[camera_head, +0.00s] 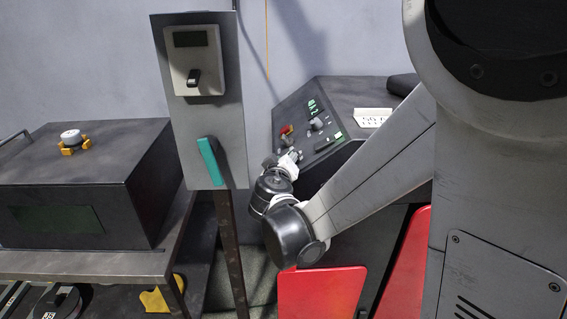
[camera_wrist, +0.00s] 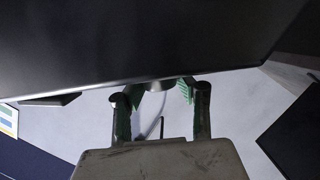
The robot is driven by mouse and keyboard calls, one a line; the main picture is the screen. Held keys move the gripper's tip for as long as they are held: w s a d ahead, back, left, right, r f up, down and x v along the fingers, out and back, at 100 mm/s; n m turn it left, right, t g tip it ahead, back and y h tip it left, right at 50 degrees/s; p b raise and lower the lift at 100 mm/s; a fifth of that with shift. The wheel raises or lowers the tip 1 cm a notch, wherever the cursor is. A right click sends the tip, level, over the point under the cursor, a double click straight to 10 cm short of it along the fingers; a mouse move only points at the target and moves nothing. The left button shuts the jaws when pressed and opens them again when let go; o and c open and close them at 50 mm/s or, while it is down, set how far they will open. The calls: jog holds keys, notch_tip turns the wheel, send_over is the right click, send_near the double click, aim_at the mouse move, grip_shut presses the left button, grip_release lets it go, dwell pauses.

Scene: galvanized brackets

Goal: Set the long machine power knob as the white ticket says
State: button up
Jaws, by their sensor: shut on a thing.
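The long machine's dark sloped control panel (camera_head: 318,151) is at the centre right in the head view. It has green-lit marks, a red knob (camera_head: 286,130) and a grey knob (camera_head: 317,124). The white ticket (camera_head: 372,117) stands on the machine top; its writing is too small to read surely. My gripper (camera_head: 290,157) is at the panel's lower left edge. In the wrist view my gripper (camera_wrist: 160,90) has its green-padded fingers on either side of a small grey round part, seemingly a knob (camera_wrist: 158,85), at the dark panel's edge. The knob's pointer and setting are hidden.
A grey post panel (camera_head: 203,115) with a display, black switch and teal handle (camera_head: 211,160) stands left of my arm. A dark box (camera_head: 85,185) with a white-and-yellow knob (camera_head: 71,138) is on the bench at left. Red panels (camera_head: 318,292) are below the machine.

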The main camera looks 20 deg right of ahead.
jog(key=shift+m+h+b, duration=0.7)
jog(key=shift+h, duration=0.1)
jog(key=shift+s+f, duration=0.1)
jog(key=o, duration=1.2)
jog(key=v, duration=1.2)
